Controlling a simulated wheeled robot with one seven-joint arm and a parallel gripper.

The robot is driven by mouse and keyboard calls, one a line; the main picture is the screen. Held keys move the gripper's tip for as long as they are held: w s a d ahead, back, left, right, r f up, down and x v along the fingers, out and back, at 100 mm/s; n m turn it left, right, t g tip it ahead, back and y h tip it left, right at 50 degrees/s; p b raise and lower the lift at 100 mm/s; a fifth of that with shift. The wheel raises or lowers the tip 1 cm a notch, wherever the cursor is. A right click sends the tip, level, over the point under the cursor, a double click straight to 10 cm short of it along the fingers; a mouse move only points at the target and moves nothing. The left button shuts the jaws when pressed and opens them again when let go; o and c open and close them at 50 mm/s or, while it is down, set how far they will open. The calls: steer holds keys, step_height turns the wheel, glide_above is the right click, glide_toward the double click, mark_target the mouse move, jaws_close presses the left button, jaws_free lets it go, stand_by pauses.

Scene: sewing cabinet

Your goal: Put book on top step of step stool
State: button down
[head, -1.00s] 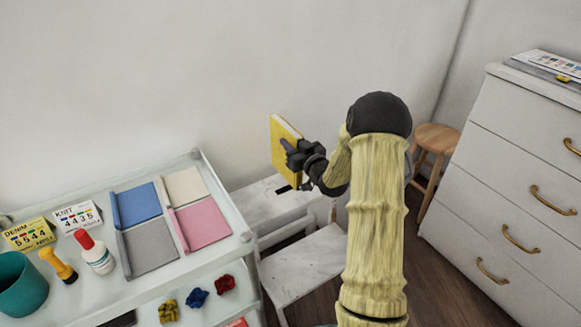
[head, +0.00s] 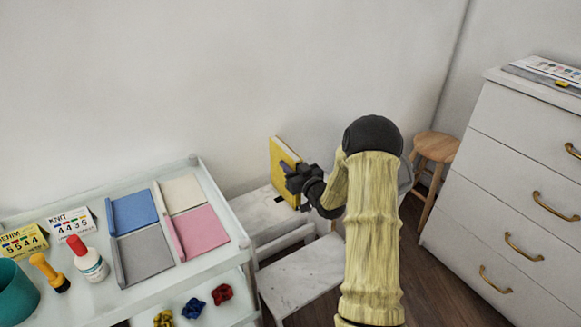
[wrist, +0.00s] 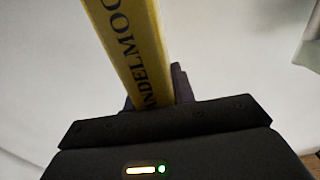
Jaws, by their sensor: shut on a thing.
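A yellow book (head: 283,165) stands upright in my gripper (head: 293,177), which is shut on it. In the wrist view the book's yellow spine (wrist: 132,50) with dark lettering rises from between the jaws (wrist: 152,98). The white step stool (head: 262,212) is against the wall, with its top step below the book and a lower step (head: 300,277) in front. The book's lower edge is at or just above the top step; I cannot tell whether they touch. My gripper and wrist hide part of the book and stool.
A white shelf unit (head: 245,240) with fabric squares, bottles and number cards stands left of the stool. A round wooden stool (head: 436,147) and a white chest of drawers (head: 500,190) are at the right. Dark floor lies between.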

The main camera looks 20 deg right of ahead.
steer(key=c, duration=1.2)
jaws_free()
steer(key=shift+f, duration=0.1)
steer(key=shift+o, duration=0.2)
steer(key=shift+s, duration=0.15)
steer(key=s+d+p, duration=0.2)
steer(key=s, duration=0.9)
steer(key=shift+s+d, duration=0.15)
steer(key=shift+s, duration=0.15)
steer(key=shift+w, duration=0.1)
